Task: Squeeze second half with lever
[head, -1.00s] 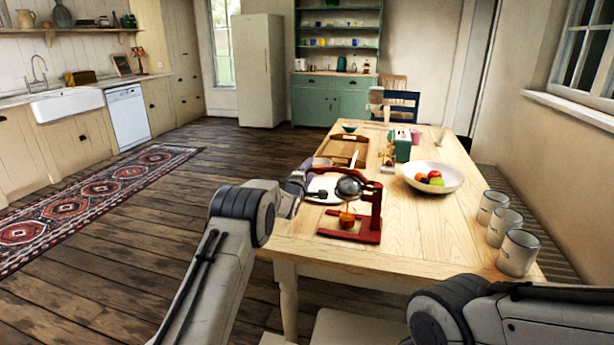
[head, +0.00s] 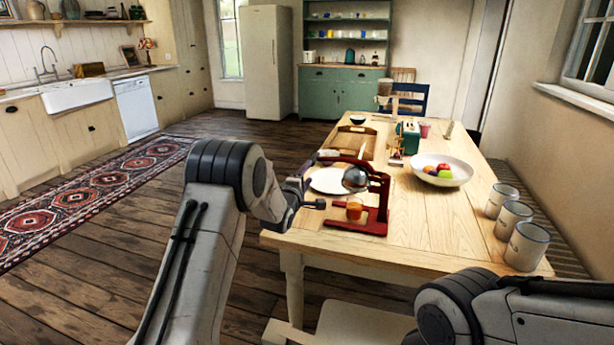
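A red lever press (head: 379,205) stands near the front left edge of the table. Its round metal press head (head: 355,178) hangs under the red lever (head: 350,161), which reaches left from the upright. A small glass with orange contents (head: 354,209) stands on its base, under the head. My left gripper (head: 312,184) is just left of the press, near the lever's free end. Its fingers look spread, with one near the lever end and one lower; I cannot tell whether they touch the lever. My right gripper is out of view.
A white plate (head: 330,182) lies behind the press, close to it. Beyond are a wooden tray (head: 340,150) and a green box (head: 410,138). A fruit bowl (head: 452,178) stands to the right. Three mugs (head: 525,246) line the right edge. The front middle of the table is clear.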

